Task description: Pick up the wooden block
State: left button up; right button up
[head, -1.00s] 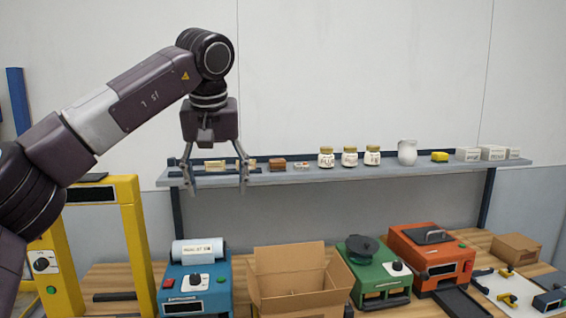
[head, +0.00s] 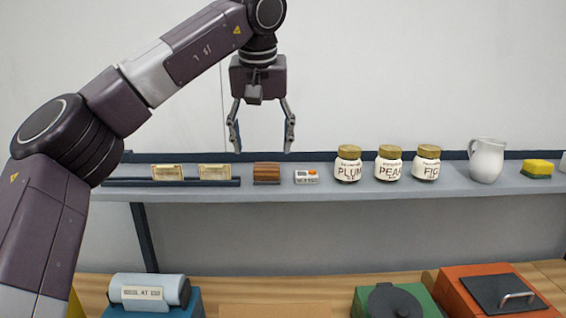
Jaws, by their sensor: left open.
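The wooden block (head: 267,173) is a small brown striped block on the grey wall shelf, between a dark rail with cards and a small white box. My left gripper (head: 262,146) is open and empty, pointing down. In the picture its fingertips are just above the block, one to each side of it. The gap in depth between gripper and block is hard to judge. The block is fully visible. My right gripper is not in view.
The shelf (head: 400,194) also holds the card rail (head: 194,183), the small box (head: 306,177), three labelled jars (head: 388,165), a white jug (head: 487,160) and a yellow sponge (head: 537,168). Machines, one orange (head: 500,290), stand on the wooden bench below.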

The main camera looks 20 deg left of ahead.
aim_at(267, 165)
pick_arm(q)
jog(key=shift+w+a+f+p, duration=0.1)
jog(key=shift+w+f+p, duration=0.05)
jog(key=shift+w+f, duration=0.35)
jog(key=shift+w+a+f+p, duration=0.15)
jog(key=shift+w+f, duration=0.1)
jog(key=shift+f, duration=0.3)
jog(key=shift+w+f, duration=0.1)
jog(key=shift+f, duration=0.2)
jog(key=p+x, duration=0.2)
jog(key=x, duration=0.1)
jog(key=shift+w+f, duration=0.55)
jog(key=shift+f, duration=0.2)
jog(key=shift+s+r, duration=0.1)
jog(key=shift+s, duration=0.05)
jog(key=c, duration=1.3)
jog(key=shift+o, duration=0.2)
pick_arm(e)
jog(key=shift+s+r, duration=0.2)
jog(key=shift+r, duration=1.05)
